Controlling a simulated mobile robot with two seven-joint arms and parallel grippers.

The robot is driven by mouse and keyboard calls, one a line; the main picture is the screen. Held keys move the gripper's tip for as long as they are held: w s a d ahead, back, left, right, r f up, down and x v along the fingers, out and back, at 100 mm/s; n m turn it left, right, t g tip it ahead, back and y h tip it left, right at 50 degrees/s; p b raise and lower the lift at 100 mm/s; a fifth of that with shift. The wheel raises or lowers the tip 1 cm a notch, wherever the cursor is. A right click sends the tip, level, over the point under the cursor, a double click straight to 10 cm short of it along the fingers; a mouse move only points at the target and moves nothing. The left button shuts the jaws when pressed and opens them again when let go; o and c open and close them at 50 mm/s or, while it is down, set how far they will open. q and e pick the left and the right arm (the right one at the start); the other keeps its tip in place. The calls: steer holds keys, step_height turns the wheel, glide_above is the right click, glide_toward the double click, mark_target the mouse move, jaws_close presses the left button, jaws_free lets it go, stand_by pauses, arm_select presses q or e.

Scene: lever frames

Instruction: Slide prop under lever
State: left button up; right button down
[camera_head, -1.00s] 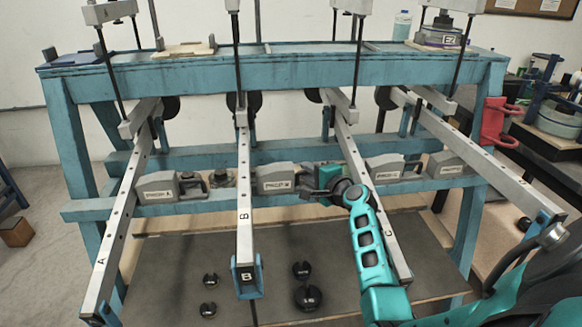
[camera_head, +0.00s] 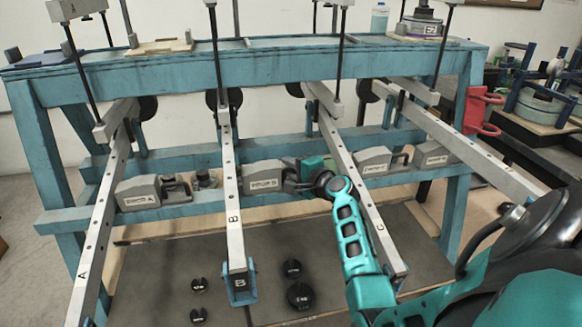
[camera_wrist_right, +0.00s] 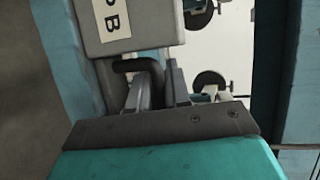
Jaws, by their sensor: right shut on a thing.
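Prop B (camera_head: 262,178), a grey block with a white label, sits on the blue rail just right of lever B (camera_head: 232,200). It looks close beside that lever or partly behind it; I cannot tell if they touch. My right gripper (camera_head: 300,183) is at the right end of prop B, shut on its dark handle; the fingers are small and partly hidden in the head view. In the right wrist view, prop B (camera_wrist_right: 150,28) and its handle (camera_wrist_right: 140,68) lie directly before the jaws. My left gripper is not in view.
Lever A (camera_head: 103,210) with prop A (camera_head: 140,190) is at the left. Lever C (camera_head: 350,175) slopes past my right forearm. Prop C (camera_head: 373,160) and prop D (camera_head: 432,153) are on the rail farther right. Several black weights (camera_head: 299,295) lie on the mat below.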

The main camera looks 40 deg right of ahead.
mark_target(274, 174)
stand_by(0.3)
steer(key=w+a, duration=0.1)
steer(key=a, duration=0.1)
steer(key=w+a+p, duration=0.1)
steer(key=a, duration=0.1)
steer(key=w+a+p, duration=0.1)
steer(key=a, duration=0.1)
steer(key=shift+w+a, duration=0.15)
steer(key=shift+w, duration=0.1)
steer(key=c, duration=1.5)
jaws_free()
steer(key=shift+o, duration=0.2)
steer(key=shift+s, duration=0.1)
steer(key=shift+s+r, duration=0.1)
steer(key=shift+s, duration=0.25)
steer(key=p+v, duration=0.3)
steer(key=v, duration=0.1)
steer(key=shift+s+r, duration=0.2)
steer(key=shift+r, duration=0.05)
steer(key=v, duration=0.7)
steer(key=shift+s, duration=0.3)
steer(key=shift+f, duration=0.1)
